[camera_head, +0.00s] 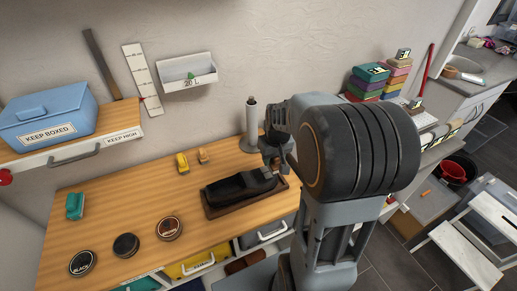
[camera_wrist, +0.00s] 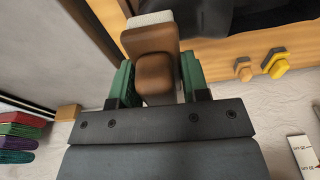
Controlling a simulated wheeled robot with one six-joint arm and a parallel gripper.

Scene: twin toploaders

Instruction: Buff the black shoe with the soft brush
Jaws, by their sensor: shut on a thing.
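The black shoe (camera_head: 240,187) lies on a dark brown board (camera_head: 222,208) on the wooden worktop. Its dark side also shows at the top right of the wrist view (camera_wrist: 270,14). My gripper (camera_wrist: 153,82) has green finger pads and is shut on a brown wooden brush (camera_wrist: 154,45) with pale bristles at its far end. In the head view my gripper (camera_head: 272,158) is just behind the shoe's right end, partly covered by my arm. The brush can hardly be made out there, and I cannot tell whether it touches the shoe.
A yellow block-like item (camera_head: 182,163) and a tan one (camera_head: 203,156) stand behind the shoe. A white post (camera_head: 250,125) rises near my gripper. Round tins, one labelled BLACK (camera_head: 82,263), and a green item (camera_head: 75,205) are at left. The middle-left worktop is clear.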

